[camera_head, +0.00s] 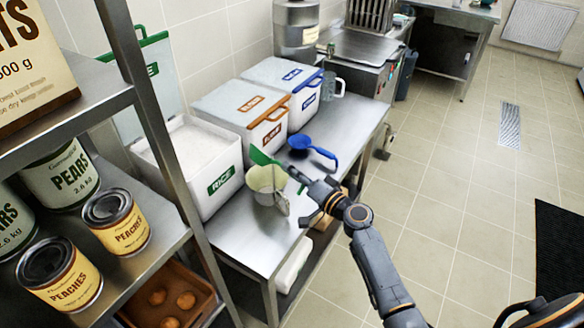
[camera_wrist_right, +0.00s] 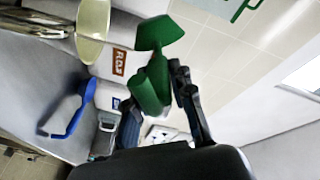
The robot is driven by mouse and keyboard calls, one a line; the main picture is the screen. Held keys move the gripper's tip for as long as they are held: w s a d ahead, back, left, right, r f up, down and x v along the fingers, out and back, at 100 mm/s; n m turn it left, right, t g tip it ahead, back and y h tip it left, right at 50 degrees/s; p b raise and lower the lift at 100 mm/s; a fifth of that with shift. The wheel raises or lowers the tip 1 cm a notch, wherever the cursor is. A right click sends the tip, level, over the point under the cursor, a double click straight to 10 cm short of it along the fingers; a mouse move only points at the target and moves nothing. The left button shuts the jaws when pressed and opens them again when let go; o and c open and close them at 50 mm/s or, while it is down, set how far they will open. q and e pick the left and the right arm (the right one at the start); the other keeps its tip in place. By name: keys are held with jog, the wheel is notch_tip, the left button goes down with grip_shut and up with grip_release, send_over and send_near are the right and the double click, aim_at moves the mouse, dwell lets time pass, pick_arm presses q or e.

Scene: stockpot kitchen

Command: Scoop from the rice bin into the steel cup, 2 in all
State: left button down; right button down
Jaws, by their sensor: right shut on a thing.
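The rice bin (camera_head: 215,190) is a white tub with a green RICE label, standing open with white rice (camera_head: 195,147) inside. My right gripper (camera_head: 303,180) is shut on the green scoop (camera_head: 262,157), beside and above the steel cup (camera_head: 265,182). In the wrist view the scoop (camera_wrist_right: 160,34) has its handle between the fingers of my gripper (camera_wrist_right: 160,98). Whether the scoop holds rice cannot be seen. My left gripper is not in view.
A blue scoop (camera_head: 312,148) lies on the steel counter (camera_head: 240,238) behind the cup. Two closed white bins, one orange-trimmed (camera_head: 240,108) and one blue-trimmed (camera_head: 283,80), stand behind the rice bin. A shelf rack (camera_head: 150,110) with cans blocks the left. The front counter is clear.

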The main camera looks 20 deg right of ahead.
jog(key=d+m, duration=0.1)
jog(key=m, duration=0.2)
jog(key=w+d+f+m, duration=0.1)
jog(key=m, duration=0.2)
jog(key=d+f+m, duration=0.1)
jog(key=m, duration=0.3)
jog(key=shift+w+d+f, duration=0.1)
jog(key=shift+w+d, duration=0.2)
jog(key=shift+d, duration=0.1)
dwell(0.6)
